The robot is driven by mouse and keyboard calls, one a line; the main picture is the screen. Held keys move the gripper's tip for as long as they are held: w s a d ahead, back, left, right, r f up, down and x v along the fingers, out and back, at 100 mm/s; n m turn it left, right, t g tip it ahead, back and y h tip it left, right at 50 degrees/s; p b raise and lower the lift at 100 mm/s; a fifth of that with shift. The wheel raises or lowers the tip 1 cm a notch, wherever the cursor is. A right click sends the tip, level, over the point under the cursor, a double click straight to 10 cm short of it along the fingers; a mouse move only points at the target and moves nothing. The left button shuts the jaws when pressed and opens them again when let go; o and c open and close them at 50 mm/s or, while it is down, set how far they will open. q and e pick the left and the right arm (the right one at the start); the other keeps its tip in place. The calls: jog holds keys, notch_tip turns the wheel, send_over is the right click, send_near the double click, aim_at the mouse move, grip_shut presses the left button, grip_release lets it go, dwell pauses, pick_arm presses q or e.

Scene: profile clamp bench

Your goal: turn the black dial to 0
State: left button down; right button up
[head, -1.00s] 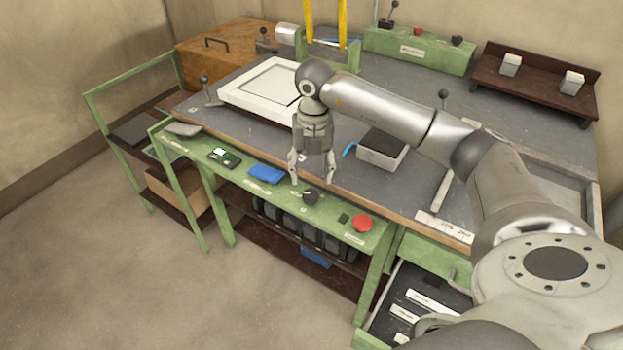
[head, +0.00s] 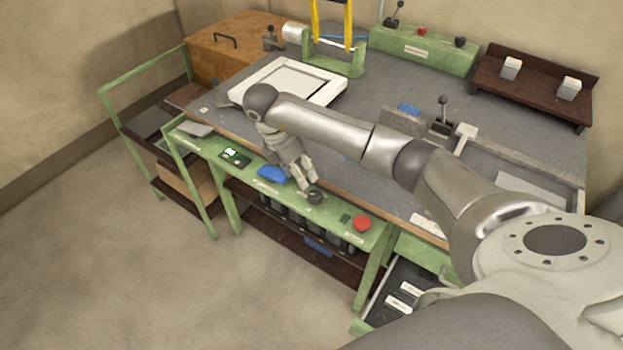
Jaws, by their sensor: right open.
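The black dial (head: 315,197) sits on the green front panel of the bench, between a blue block and a red button. Its markings are too small to read. My right gripper (head: 307,187) hangs from the arm crossing from the right, tilted, with its open fingertips at the dial's upper left. I cannot tell whether a finger touches the dial. No object shows between the fingers. My left gripper is out of view.
A white frame (head: 325,94) lies on the bench behind. An open drawer (head: 377,317) juts out at the front right.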

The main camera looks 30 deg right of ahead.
aim_at(313, 195)
jog(key=f+m+b, duration=0.1)
jog(key=f, duration=0.1)
jog(key=d+f+m+b, duration=0.1)
jog(key=f, duration=0.1)
jog(key=s+f+m+h+b, duration=0.1)
jog(key=f, duration=0.2)
jog(key=shift+s+d, duration=0.1)
jog(key=shift+d, duration=0.15)
jog(key=shift+d+f, duration=0.2)
jog(key=shift+d, duration=0.05)
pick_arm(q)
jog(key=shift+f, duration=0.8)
pick_arm(e)
jog(key=shift+x, duration=0.95)
jog(key=c, duration=0.7)
jog(key=shift+c, duration=0.2)
